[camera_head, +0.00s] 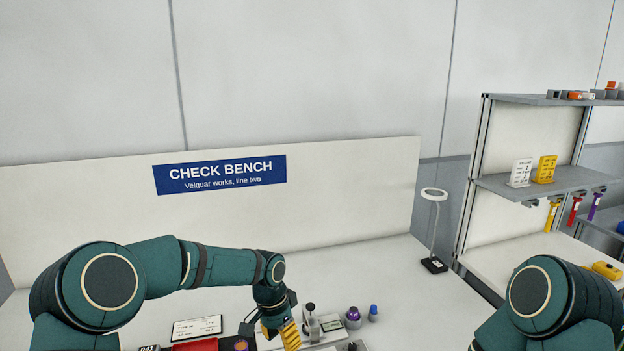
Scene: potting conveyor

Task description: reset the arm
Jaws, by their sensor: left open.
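My left arm (220,267) reaches in from the left and bends down at its wrist over the bench. My left gripper (272,326) points down at the lower edge, small and partly hidden by the wrist; it is open. A yellow ribbed piece (291,337) shows right beside it; whether they touch I cannot tell. My right arm (545,300) shows only as a bent link at the lower right, and its gripper is out of view.
The white bench (400,270) holds a lever device (310,325), a purple-topped knob (353,316), a blue-capped item (373,312), a label card (197,327), a red item (195,345) and a ring lamp (434,262). A shelf rack (540,182) stands right.

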